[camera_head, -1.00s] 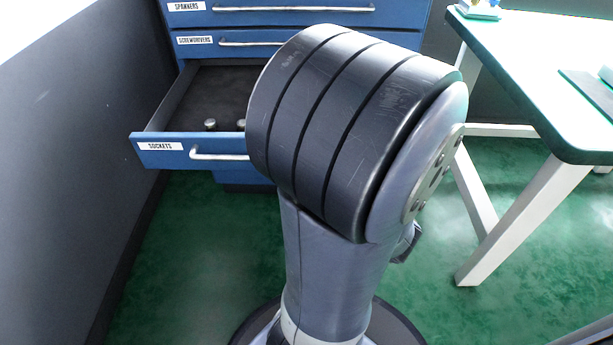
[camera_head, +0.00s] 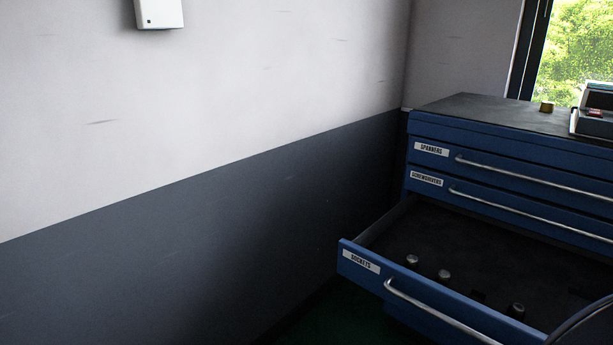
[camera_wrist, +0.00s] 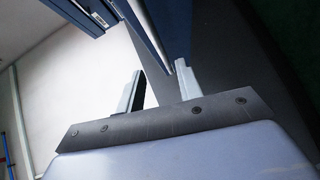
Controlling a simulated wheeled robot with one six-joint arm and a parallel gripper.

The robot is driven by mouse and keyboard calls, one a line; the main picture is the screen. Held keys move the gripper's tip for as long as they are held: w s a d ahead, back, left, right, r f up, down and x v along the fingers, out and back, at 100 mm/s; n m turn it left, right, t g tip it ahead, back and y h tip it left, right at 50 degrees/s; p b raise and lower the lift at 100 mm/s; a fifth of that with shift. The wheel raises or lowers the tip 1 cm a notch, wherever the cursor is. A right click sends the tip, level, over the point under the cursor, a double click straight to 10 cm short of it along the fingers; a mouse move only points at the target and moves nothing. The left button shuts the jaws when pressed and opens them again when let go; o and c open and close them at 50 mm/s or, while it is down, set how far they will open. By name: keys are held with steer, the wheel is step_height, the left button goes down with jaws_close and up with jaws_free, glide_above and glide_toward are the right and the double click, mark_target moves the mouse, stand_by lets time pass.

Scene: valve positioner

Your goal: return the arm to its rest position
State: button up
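My gripper (camera_wrist: 160,67) shows in the wrist view. Its two pale fingers stand apart with nothing visible between them. Past the fingers are blue panels (camera_wrist: 172,22) and a pale wall. My gripper does not show in the head view, so how the whole arm is folded cannot be told. A dark curved edge at the lower right corner of the head view may be part of my arm.
A blue tool cabinet (camera_head: 510,138) stands at the right, its SOCKETS drawer (camera_head: 362,262) pulled out with several sockets inside. The SPANNERS and SCREWDRIVERS drawers are shut. A wall (camera_head: 180,230) fills the left. A small brass-coloured piece (camera_head: 547,106) sits on the cabinet.

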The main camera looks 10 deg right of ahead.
mark_target(467, 333)
steer(key=shift+w+d+f+b, duration=0.2)
steer(key=shift+w+b, duration=0.3)
steer(key=shift+w, duration=1.25)
steer(key=shift+w+d+f+b, duration=0.1)
steer(key=shift+w+f+b, duration=0.25)
steer(key=shift+w, duration=1.4)
steer(key=shift+w+d+f+b, duration=0.15)
steer(key=shift+w+b, duration=0.45)
steer(key=shift+w, duration=1.15)
steer(key=shift+a+f, duration=0.1)
steer(key=shift+a, duration=0.05)
